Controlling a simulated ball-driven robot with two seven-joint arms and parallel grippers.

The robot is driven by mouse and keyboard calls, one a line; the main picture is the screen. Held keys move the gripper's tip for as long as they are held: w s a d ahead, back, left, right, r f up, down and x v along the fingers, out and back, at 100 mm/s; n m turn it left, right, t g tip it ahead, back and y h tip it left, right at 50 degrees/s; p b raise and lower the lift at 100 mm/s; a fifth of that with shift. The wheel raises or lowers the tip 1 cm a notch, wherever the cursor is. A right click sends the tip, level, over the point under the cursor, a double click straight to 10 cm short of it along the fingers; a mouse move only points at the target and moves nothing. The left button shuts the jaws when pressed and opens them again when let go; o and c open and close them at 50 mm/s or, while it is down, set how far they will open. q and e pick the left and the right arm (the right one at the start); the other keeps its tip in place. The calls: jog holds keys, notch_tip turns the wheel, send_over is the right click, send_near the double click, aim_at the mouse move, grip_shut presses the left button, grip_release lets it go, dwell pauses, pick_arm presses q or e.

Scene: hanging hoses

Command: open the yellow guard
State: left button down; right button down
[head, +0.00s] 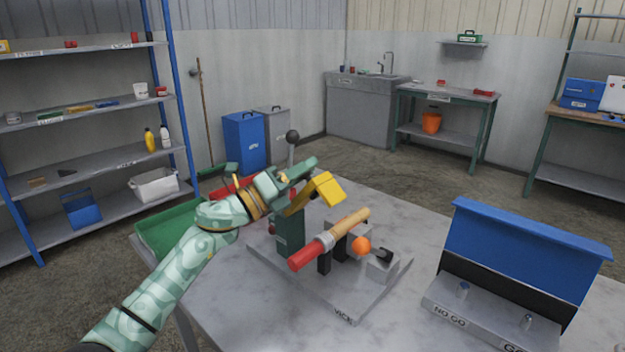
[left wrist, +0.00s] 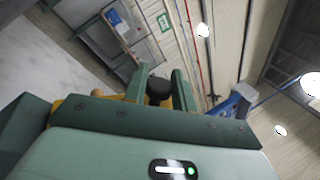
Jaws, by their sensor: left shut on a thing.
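The yellow guard (head: 324,187) is a bent plate on the vice fixture. It stands raised at a slant over the work, its upper part tilted to the right. In the left wrist view, yellow shows behind my gripper's palm (left wrist: 70,104). A lever with a black knob (head: 292,136) rises just behind the gripper; the black knob (left wrist: 158,90) shows between the fingers in the wrist view. My right gripper is not in view.
The vice base (head: 345,302) holds a rod with a red end (head: 308,254) and a tan end, with an orange ball (head: 361,246) beside it. A blue-backed gauge stand (head: 525,245) is at right. A green tray (head: 165,235) is at left. The table front is clear.

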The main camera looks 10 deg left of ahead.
pick_arm(q)
jog(key=a+n+t, duration=0.1)
jog(key=w+a+n, duration=0.1)
jog(key=n, duration=0.1)
jog(key=w+a+n+t+y, duration=0.1)
jog(key=n, duration=0.1)
jog(key=shift+r+t, duration=0.25)
jog(key=shift+t, duration=0.05)
jog(key=shift+w+a+f+n+t+y+p, duration=0.25)
jog(key=shift+w+a+n+t+y, duration=0.35)
jog(key=shift+n, duration=0.95)
jog(key=shift+w+a+f+n+t+y+p, duration=0.2)
jog(key=shift+w+a+f+n+t+y, duration=0.35)
jog(key=shift+n, duration=0.95)
jog(key=shift+w+a+f+n+t+y+p, duration=0.3)
jog(key=shift+a+n+y, duration=0.5)
jog(key=shift+n, duration=0.75)
jog(key=shift+r, duration=0.15)
jog(key=c, duration=1.2)
grip_release()
jog(key=shift+a, duration=0.1)
jog(key=shift+o, duration=0.2)
